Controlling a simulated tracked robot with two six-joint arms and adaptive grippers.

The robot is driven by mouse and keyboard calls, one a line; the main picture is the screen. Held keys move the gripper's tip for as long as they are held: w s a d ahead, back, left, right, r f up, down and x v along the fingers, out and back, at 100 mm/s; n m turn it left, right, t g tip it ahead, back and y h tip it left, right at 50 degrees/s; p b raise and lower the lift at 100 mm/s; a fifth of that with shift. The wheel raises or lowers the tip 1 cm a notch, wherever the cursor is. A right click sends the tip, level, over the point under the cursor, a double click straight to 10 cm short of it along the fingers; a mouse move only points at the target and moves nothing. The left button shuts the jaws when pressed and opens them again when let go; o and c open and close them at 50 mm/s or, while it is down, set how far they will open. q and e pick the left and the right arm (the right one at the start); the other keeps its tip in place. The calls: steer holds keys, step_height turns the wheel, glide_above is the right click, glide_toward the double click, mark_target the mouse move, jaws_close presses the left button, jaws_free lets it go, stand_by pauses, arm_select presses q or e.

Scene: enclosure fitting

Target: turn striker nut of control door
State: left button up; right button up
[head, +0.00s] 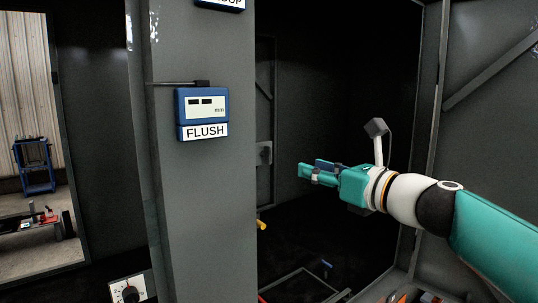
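My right gripper (309,173) is at the middle right, with its arm coming in from the right edge. Its teal and dark fingers point left into the dark opening of the enclosure. They look close together, but I cannot tell whether they are open or shut, and nothing clear is held. A small grey bracket (263,153) sits on the inner edge left of the fingertips, apart from them. It may be the striker, but no nut can be made out on it. A grey door panel (495,110) with a diagonal brace stands at the right. My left gripper is not in view.
A grey post (185,220) stands left of the opening and carries a blue gauge (202,106) labelled FLUSH. A dial plate (130,290) is at the bottom left. A blue cart (35,165) stands far left outside. The opening around my gripper looks free.

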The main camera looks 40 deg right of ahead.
mark_target(270, 155)
steer(key=w, duration=0.4)
steer(key=w+d+p, duration=0.1)
steer(key=w, duration=0.4)
steer(key=w+p, duration=0.1)
steer(key=w, duration=0.4)
steer(key=shift+w+d, duration=0.25)
steer(key=shift+d, duration=0.1)
jaws_close()
